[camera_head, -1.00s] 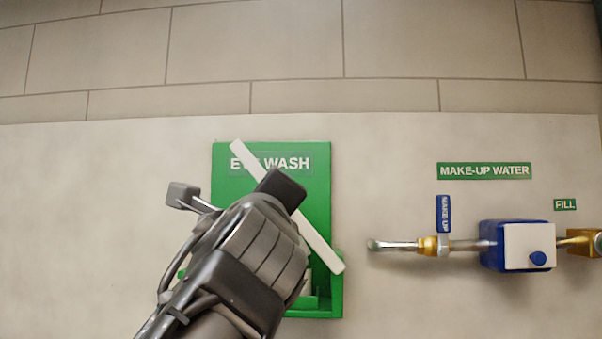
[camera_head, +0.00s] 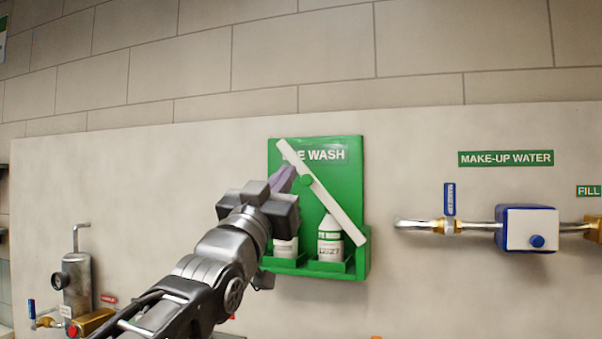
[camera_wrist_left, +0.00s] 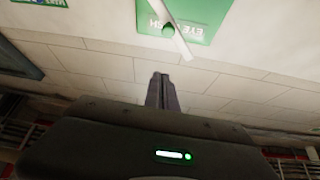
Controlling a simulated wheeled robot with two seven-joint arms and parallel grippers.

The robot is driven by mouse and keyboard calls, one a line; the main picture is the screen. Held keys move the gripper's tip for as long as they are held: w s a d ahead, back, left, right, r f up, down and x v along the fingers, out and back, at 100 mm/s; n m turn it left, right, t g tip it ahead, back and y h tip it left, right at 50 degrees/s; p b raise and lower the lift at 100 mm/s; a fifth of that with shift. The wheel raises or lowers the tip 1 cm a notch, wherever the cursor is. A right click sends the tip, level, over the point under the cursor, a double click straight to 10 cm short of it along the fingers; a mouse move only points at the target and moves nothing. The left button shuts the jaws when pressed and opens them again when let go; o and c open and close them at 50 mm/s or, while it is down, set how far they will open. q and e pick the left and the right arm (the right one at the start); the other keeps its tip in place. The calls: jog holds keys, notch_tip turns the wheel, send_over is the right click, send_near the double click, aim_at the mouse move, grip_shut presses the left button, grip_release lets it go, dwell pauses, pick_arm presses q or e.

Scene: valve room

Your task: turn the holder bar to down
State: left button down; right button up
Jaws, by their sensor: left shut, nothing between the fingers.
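The white holder bar (camera_head: 325,195) lies slanted across the green eye wash station (camera_head: 353,177), its upper end at the left and its lower end at the right. It turns about a green hub (camera_head: 306,180). Two white bottles stand in the station's shelf; the right bottle (camera_head: 330,238) shows well, the left one is partly behind my gripper. My left gripper (camera_head: 284,180) is in front of the station's left side, close to the bar's upper part; I cannot tell whether it touches. In the wrist view its fingers (camera_wrist_left: 161,92) are together and empty, with the bar (camera_wrist_left: 178,28) beyond them.
To the right a pipe with a blue valve box (camera_head: 527,228) runs along the wall under a make-up water sign (camera_head: 505,158). At the lower left are a metal canister (camera_head: 77,285) and brass fittings (camera_head: 92,322).

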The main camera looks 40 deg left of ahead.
aim_at(302, 174)
pick_arm(q)
jog(key=w+a+p, duration=0.1)
jog(key=w+p, duration=0.1)
jog(key=w, duration=0.1)
jog(key=w+a+r+p, duration=0.1)
jog(key=w+p, duration=0.1)
jog(key=w, duration=0.1)
jog(key=w+a+r+p, duration=0.1)
jog(key=w+p, duration=0.1)
jog(key=w, duration=0.1)
jog(key=shift+r, duration=0.15)
jog(key=shift+f, duration=0.65)
jog(key=shift+a+f, duration=0.1)
